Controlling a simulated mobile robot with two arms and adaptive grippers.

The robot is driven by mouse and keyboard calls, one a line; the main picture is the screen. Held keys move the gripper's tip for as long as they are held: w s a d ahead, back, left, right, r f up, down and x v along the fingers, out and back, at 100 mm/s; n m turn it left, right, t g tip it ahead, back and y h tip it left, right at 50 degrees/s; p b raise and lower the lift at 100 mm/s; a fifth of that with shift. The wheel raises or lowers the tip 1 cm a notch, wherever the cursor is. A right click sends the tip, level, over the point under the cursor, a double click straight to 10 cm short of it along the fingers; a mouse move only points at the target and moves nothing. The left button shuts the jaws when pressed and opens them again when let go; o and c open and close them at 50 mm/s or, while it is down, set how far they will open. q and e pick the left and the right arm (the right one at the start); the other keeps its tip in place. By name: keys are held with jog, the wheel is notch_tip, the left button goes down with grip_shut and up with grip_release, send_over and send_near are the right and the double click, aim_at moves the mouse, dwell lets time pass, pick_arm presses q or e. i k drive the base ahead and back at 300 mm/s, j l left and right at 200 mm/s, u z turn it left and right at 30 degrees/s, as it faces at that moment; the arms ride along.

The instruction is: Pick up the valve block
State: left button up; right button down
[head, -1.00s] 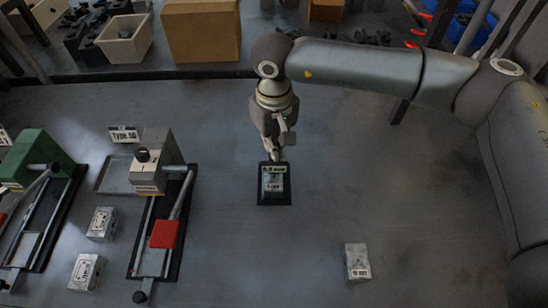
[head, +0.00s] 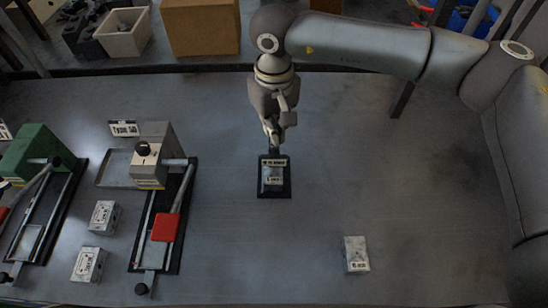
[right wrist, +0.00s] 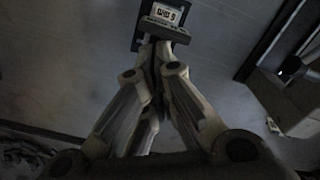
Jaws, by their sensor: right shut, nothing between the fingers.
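A small grey metal valve block (head: 273,176) with a white label lies on a black tray (head: 287,190) near the middle of the table. My right gripper (head: 273,144) is at the tray's back edge, shut and empty. In the right wrist view its closed fingertips (right wrist: 160,48) show just in front of the tray (right wrist: 178,34) and the labelled block (right wrist: 165,15). Other valve blocks lie loose: one at the right front (head: 356,254) and two at the left (head: 105,217) (head: 88,264). My left gripper is not in view.
A grey fixture (head: 155,150) with a red-handled lever (head: 166,227) stands at the left, and a green one (head: 38,150) stands beyond it. Boxes and bins, including a cardboard box (head: 200,27), sit behind the table. The table right of the tray is mostly clear.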

aim_at(272, 179)
jog(key=k, duration=2)
